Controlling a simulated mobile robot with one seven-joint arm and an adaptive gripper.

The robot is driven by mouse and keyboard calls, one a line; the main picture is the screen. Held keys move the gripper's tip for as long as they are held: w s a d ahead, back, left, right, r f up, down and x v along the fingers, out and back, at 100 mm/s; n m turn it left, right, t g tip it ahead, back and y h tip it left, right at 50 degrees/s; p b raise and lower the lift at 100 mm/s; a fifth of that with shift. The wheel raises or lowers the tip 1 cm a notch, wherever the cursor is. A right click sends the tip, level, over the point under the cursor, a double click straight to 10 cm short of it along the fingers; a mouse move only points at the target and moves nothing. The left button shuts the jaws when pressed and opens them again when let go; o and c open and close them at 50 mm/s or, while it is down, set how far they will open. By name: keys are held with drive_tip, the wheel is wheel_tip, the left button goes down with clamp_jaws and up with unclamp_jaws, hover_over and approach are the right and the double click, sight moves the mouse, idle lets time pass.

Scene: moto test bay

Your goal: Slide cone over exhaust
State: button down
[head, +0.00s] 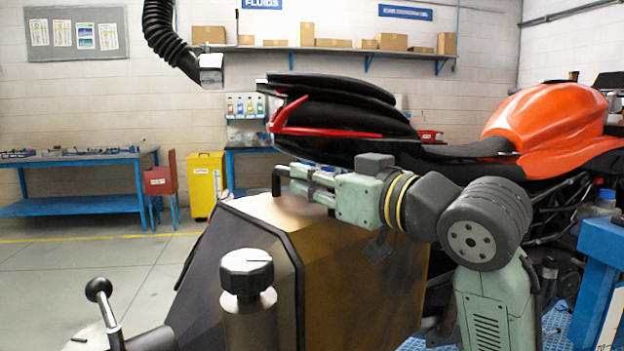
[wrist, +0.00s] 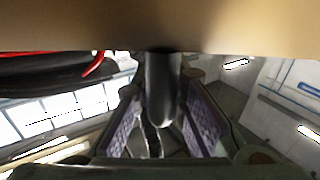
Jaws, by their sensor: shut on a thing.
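The cone appears to be the large brown tapering hood (head: 370,265) with a dark rim, in the lower middle of the head view. A dark bar handle (head: 277,180) stands on its top. My gripper (head: 292,180) reaches in from the right and is shut on this handle. In the wrist view the handle (wrist: 161,88) runs down from the hood's tan surface (wrist: 230,25) between my two ridged finger pads. The motorcycle (head: 550,115) stands behind, with an orange tank and black tail. I cannot make out the exhaust; the hood and my arm cover that area.
A black corrugated hose (head: 170,30) hangs at upper left. A blue bench (head: 85,170), a red box (head: 160,180) and a yellow bin (head: 205,183) stand along the back. A blue stand (head: 603,250) is close at right. The floor at left is open.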

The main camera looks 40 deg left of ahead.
drive_tip(key=w+p, duration=0.1)
drive_tip(key=w, duration=0.3)
drive_tip(key=w+d+p, duration=0.1)
drive_tip(key=w, duration=0.4)
drive_tip(key=w+d+p, duration=0.1)
drive_tip(key=w, duration=0.4)
drive_tip(key=shift+w+r+p, duration=0.1)
drive_tip(key=shift+w+p, duration=0.05)
drive_tip(key=shift+p, duration=0.25)
drive_tip(key=c, duration=1.7)
unclamp_jaws()
drive_tip(key=shift+w, duration=0.1)
drive_tip(key=shift+o, duration=0.5)
drive_tip(key=s+d, duration=0.2)
drive_tip(key=d, duration=1)
